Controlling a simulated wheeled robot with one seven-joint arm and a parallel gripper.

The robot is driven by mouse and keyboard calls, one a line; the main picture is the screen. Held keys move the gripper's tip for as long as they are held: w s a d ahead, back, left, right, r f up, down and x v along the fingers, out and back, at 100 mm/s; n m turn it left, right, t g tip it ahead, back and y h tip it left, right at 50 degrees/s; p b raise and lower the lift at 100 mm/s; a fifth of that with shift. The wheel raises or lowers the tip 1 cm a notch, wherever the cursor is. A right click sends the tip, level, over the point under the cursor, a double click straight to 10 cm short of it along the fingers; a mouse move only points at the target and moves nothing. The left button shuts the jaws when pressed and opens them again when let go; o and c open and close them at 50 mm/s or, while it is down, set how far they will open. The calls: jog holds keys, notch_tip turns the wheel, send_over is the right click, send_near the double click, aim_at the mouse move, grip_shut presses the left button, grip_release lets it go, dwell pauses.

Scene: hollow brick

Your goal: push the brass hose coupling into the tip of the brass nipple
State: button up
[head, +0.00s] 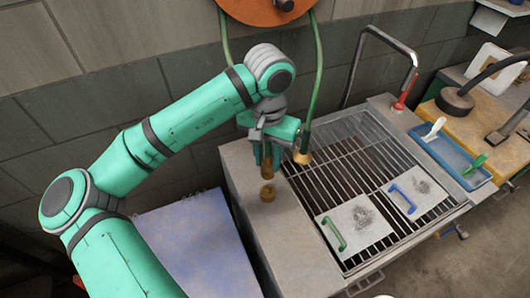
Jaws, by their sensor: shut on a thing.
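My gripper (267,160) points down over the grey ledge at the left of the grated basin. Its jaws are close together on a small brass piece, which I take to be the brass hose coupling (266,165); fingers and piece are hard to tell apart at this size. The brass nipple (267,193) stands upright on the ledge, just below the gripper. A small gap shows between the held piece and the nipple's top. How well the two line up in depth cannot be told from this one view.
A green hose (318,60) hangs from the orange reel (262,10), with a brass end (303,157) right beside my gripper. The metal grate (350,150) carries two plates with handles. A blue tray (450,155) lies at right. A bent pipe (385,35) rises behind.

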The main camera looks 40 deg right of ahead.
jog(key=shift+f, duration=2.4)
jog(key=shift+f, duration=0.2)
jog(key=shift+f, duration=0.15)
jog(key=shift+s+a, duration=0.1)
jog(key=shift+a, duration=0.05)
jog(key=shift+f, duration=0.1)
jog(key=shift+s, duration=0.15)
jog(key=shift+f, duration=1.3)
